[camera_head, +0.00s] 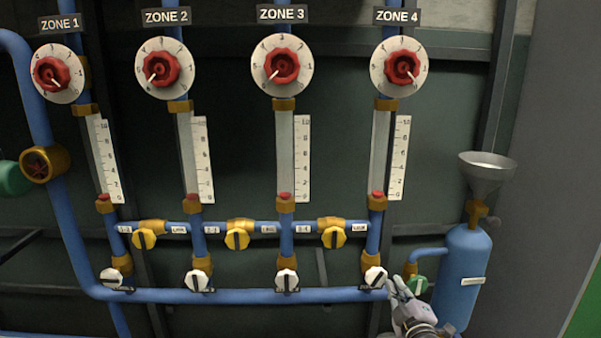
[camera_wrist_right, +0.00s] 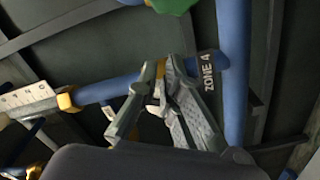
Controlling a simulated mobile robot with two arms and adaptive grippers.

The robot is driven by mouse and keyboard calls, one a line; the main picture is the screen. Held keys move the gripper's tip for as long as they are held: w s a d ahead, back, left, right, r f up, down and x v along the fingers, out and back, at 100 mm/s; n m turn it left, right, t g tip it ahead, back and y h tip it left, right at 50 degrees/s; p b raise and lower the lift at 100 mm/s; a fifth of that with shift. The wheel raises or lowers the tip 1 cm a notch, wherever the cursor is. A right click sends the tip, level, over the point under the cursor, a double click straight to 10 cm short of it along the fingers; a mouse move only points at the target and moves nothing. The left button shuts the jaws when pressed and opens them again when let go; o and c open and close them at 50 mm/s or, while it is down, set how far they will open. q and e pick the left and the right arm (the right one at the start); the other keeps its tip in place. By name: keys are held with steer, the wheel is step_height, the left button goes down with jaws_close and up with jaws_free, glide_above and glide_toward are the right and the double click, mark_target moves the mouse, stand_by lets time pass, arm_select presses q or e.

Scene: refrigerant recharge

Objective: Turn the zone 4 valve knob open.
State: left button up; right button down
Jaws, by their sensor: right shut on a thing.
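The zone 4 valve knob (camera_head: 375,278) is a white round knob with a dark stripe, at the foot of the rightmost vertical pipe in the head view. Its stripe is tilted. My right gripper (camera_head: 392,285) comes in from the lower right and meets the knob's right side. In the right wrist view, the gripper's fingers (camera_wrist_right: 162,80) are closed together on the knob, and a little of its white shows between them. A "ZONE 4" label (camera_wrist_right: 208,72) sits just beside them. The fingers hide most of the knob there. My left gripper is not in view.
A blue tank (camera_head: 464,265) with a metal funnel (camera_head: 487,168) stands close right of my right gripper. A green knob (camera_head: 417,284) is just beside it. Other white knobs (camera_head: 287,280) and yellow knobs (camera_head: 333,237) line the blue pipes to the left.

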arm_select(q)
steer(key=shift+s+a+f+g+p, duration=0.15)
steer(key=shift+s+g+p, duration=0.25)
steer(key=shift+p, duration=0.2)
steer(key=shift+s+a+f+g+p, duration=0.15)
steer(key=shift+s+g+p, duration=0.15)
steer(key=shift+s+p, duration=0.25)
arm_select(e)
steer(key=s, duration=0.5)
steer(key=shift+s+d, duration=0.1)
steer(key=shift+d, duration=0.1)
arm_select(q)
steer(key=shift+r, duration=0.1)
